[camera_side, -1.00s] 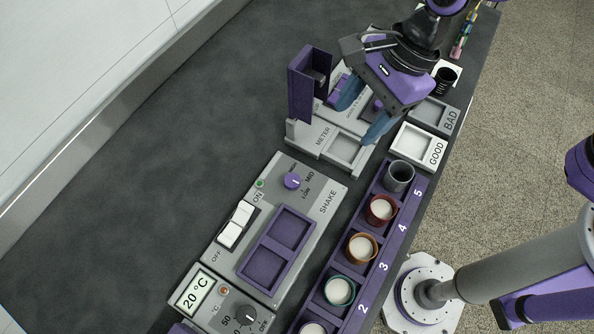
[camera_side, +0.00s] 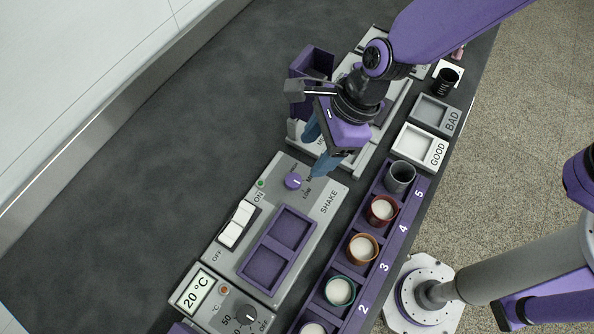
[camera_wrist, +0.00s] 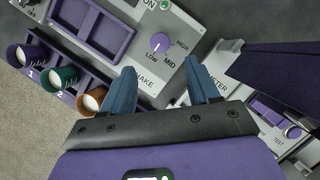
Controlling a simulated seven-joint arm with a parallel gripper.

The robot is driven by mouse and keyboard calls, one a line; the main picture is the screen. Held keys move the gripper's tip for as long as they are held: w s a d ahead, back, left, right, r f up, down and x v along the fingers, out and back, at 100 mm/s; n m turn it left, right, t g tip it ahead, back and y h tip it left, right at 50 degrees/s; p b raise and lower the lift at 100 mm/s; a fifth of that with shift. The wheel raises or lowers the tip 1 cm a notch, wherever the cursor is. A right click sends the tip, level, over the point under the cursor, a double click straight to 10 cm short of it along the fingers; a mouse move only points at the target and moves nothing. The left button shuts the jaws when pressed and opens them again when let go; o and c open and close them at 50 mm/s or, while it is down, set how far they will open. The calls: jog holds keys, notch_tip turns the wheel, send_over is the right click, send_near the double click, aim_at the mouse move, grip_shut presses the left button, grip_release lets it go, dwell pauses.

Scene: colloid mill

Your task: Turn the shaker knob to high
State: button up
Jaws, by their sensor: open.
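The purple shaker knob (camera_side: 293,181) sits on the grey shaker panel marked SHAKE, beside the labels LOW, MID and HIGH. In the wrist view the knob (camera_wrist: 160,43) shows a white pointer mark that seems to point toward LOW; its exact angle is hard to tell. My gripper (camera_side: 311,155) is open and empty, its blue fingers spread above the panel's upper end, close to the knob. In the wrist view my gripper (camera_wrist: 160,85) has the knob ahead of and between its fingertips, with no visible contact.
A white rocker switch (camera_side: 236,224) and a green light (camera_side: 260,183) sit left of the knob. A purple two-well holder (camera_side: 297,213) is below it. A purple rack (camera_side: 411,219) with several cups runs along the right. A tall purple upright (camera_side: 300,92) stands behind my gripper.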

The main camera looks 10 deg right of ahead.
aim_at(294, 180)
jog(key=shift+x, duration=4.75)
jog(key=c, duration=1)
